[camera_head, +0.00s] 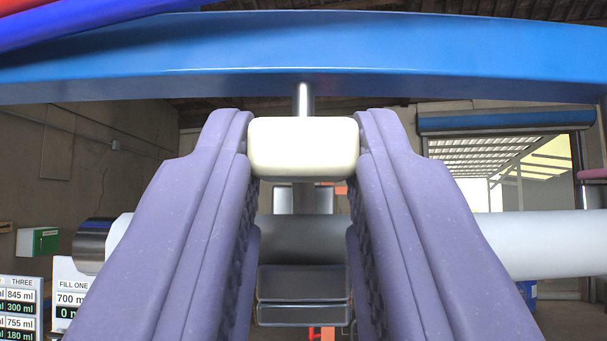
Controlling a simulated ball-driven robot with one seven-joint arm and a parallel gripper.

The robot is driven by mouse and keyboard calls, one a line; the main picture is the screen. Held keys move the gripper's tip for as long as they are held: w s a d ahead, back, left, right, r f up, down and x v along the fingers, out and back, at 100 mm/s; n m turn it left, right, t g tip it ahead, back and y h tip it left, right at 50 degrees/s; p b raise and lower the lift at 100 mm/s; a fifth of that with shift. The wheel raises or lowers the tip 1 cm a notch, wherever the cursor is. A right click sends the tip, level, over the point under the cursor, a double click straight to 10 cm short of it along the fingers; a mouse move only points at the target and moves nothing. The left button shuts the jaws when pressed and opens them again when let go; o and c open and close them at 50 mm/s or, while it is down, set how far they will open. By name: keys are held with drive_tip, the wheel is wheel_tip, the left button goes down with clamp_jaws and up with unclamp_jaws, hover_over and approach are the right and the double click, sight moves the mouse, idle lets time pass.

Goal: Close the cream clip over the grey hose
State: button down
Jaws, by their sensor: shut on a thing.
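My gripper (303,140) has two purple fingers, shut on the cream clip (303,160), a rounded block seen end-on between the fingertips. A pale grey hose (540,245) runs across the view behind and below the clip. Its left end has a dark shiny cap or fitting (92,246). Between my fingers, a shaded stretch of hose shows with dark grey blocks (303,290) below it. In the picture the clip sits above the hose with a visible gap. The fingers hide the hose on both sides, and any hinge of the clip is hard to make out.
A wide blue beam (300,45) crosses the top, with a metal rod (303,100) coming down from it behind the clip. Red and blue tubes (60,25) cross the upper left corner. Signs with ml figures (20,310) stand at lower left.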

idle(0.4)
drive_tip(key=c, duration=0.9)
unclamp_jaws()
drive_tip(key=b+v, duration=0.2)
drive_tip(key=v, duration=0.5)
drive_tip(key=shift+s+f, duration=0.25)
drive_tip(key=shift+f, duration=0.15)
drive_tip(key=s+f+g+b, duration=0.2)
drive_tip(key=s+f+g, duration=0.1)
drive_tip(key=f+g, duration=0.1)
drive_tip(key=s+f+g+b, duration=0.2)
drive_tip(key=s+f+g, duration=0.1)
drive_tip(key=s+f, duration=0.1)
drive_tip(key=s+f+g+b, duration=0.3)
drive_tip(key=s+f+g, duration=0.1)
drive_tip(key=f, duration=0.1)
drive_tip(key=shift+g, duration=0.3)
